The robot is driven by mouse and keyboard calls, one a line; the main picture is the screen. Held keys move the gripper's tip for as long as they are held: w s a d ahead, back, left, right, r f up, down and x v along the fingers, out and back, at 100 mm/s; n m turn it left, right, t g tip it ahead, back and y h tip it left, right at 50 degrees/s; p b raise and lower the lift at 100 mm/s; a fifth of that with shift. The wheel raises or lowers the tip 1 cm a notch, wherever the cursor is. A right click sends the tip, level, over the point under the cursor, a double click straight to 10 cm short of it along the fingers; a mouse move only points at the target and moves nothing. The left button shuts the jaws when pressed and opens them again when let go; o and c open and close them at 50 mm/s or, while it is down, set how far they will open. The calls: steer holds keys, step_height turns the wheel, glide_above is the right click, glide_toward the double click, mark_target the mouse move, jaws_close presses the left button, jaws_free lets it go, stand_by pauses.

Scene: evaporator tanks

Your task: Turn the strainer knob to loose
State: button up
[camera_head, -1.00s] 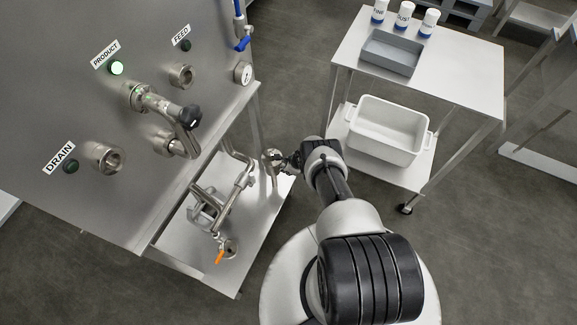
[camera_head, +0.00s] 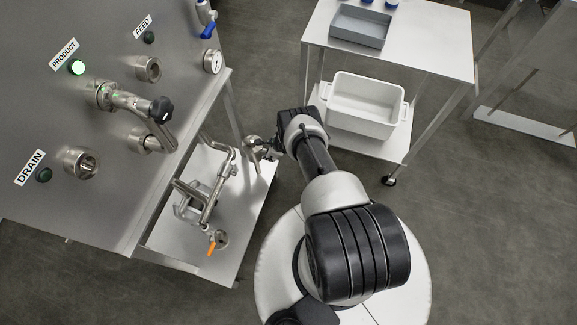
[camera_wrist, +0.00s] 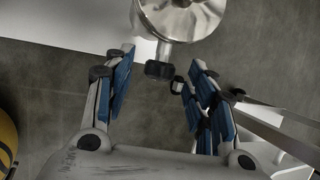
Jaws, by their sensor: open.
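In the wrist view, a small black knob (camera_wrist: 159,69) sticks out from a shiny round steel body (camera_wrist: 180,18), which looks like the strainer. My gripper (camera_wrist: 158,76) is open, with one blue-padded finger on each side of the knob and a clear gap to each. Nothing is held. In the head view, the steel strainer body (camera_head: 254,147) is at the right end of the piping on the low shelf. My gripper (camera_head: 272,148) is beside it on the right; its fingers are small and partly hidden by my arm there.
The steel panel (camera_head: 60,120) carries a black-knobbed valve (camera_head: 160,110) and a lit green PRODUCT lamp (camera_head: 77,67). An orange-handled valve (camera_head: 212,247) is on the low shelf (camera_head: 232,262). A cart (camera_head: 430,40) with a white bin (camera_head: 365,110) stands at right.

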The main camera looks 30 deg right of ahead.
steer(key=s+d+r, duration=0.1)
steer(key=s, duration=1.1)
steer(key=shift+s+d+r, duration=0.15)
steer(key=shift+s+d, duration=0.1)
steer(key=shift+d, duration=0.15)
